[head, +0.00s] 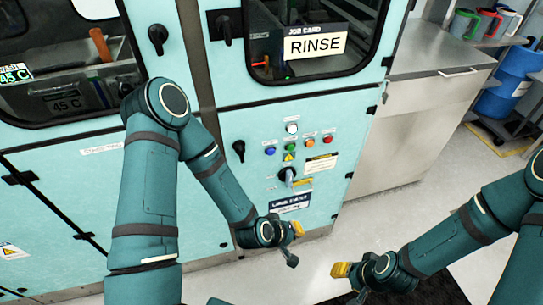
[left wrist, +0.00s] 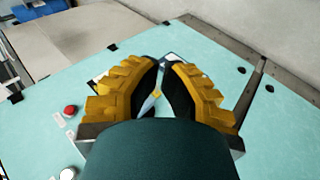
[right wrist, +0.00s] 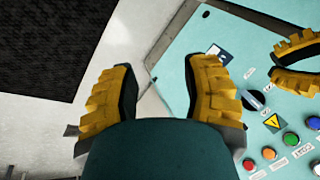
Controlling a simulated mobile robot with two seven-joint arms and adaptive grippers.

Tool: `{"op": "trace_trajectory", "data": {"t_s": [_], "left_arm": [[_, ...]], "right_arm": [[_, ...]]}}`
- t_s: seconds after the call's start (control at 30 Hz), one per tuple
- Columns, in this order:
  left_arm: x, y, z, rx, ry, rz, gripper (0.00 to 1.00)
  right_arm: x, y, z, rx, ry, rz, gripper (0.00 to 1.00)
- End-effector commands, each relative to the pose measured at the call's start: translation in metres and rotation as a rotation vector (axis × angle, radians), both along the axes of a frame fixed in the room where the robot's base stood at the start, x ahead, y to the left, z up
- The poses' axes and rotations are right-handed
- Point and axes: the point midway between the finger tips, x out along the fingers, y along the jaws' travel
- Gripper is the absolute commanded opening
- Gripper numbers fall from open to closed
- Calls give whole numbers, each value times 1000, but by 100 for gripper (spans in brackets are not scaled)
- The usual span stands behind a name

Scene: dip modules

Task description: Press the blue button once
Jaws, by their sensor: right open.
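The blue button (head: 270,151) is at the left end of a row of buttons on the teal machine front (head: 235,125). It also shows in the right wrist view (right wrist: 269,153), right of the fingers. My left gripper (head: 293,243) is below the buttons, near the blue label plate, and apart from the blue button. In the left wrist view its fingertips (left wrist: 162,64) are close together with a narrow gap and nothing seen between them; the blue button is not visible there. My right gripper (head: 349,280) is open and empty, lower right of the left one.
Green (head: 290,146), orange (head: 309,142) and red (head: 328,138) buttons sit right of the blue one, a white button (head: 292,128) above. My two grippers are close together.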

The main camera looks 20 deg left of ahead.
Motion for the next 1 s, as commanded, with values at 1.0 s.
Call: {"op": "trace_trajectory", "data": {"t_s": [1.0], "left_arm": [[121, 60, 67, -863, -380, 980, 0]], "right_arm": [[-10, 2, -30, 5, 23, 18, 47]]}}
